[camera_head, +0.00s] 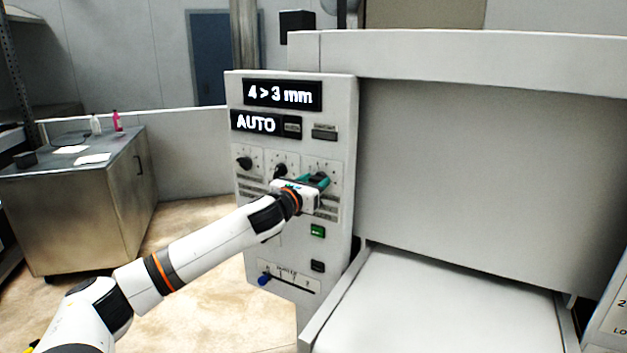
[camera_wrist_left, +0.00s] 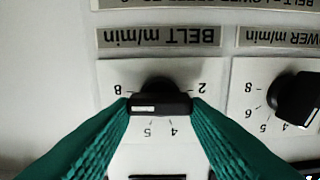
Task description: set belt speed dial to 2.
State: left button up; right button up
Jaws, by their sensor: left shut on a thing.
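The belt speed dial (camera_wrist_left: 160,90) is a black knob under an upside-down "BELT m/min" label in the left wrist view. Its white mark is on the left half of the bar, toward the 6 and 8 side; the 2 is at the right. My left gripper (camera_wrist_left: 160,106), with green ridged fingers, is shut on the knob's bar, one finger at each end. In the head view my left gripper (camera_head: 314,181) is at the rightmost of the three dials on the control panel (camera_head: 340,225) and hides most of that dial. My right gripper is not in view.
Beside the belt dial is the lower dial (camera_wrist_left: 296,100), close to the right finger. Two more dials show in the head view, a left one (camera_head: 244,163) and a middle one (camera_head: 280,170). A green button (camera_head: 317,231) and a blue-knobbed slider (camera_head: 264,280) are below.

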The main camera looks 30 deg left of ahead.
pick_arm(q)
jog(key=n+p, duration=0.1)
jog(key=n, duration=0.2)
jog(key=shift+a+n+p, duration=0.1)
jog(key=shift+n+p, duration=0.2)
jog(key=n+p, duration=0.1)
jog(key=n, duration=0.3)
jog(key=shift+a+n, duration=0.1)
jog(key=shift+n, duration=0.3)
jog(key=n+p, duration=0.1)
jog(key=n, duration=0.4)
jog(key=shift+f, duration=0.15)
jog(key=n+p, duration=0.1)
jog(key=n, duration=0.4)
jog(key=shift+a+f+n, duration=0.1)
jog(key=shift+f+n, duration=0.05)
jog(key=shift+n, duration=0.25)
jog(key=shift+d+f+n+p, duration=0.1)
jog(key=shift+n+p, duration=0.5)
jog(key=shift+n, duration=2.55)
jog(key=shift+d+f+n+p, duration=0.15)
jog(key=shift+n+p, duration=0.45)
jog(key=shift+n, duration=2.6)
jog(key=shift+d+f+n+p, duration=0.1)
jog(key=shift+n+p, duration=0.5)
jog(key=shift+n, duration=2.55)
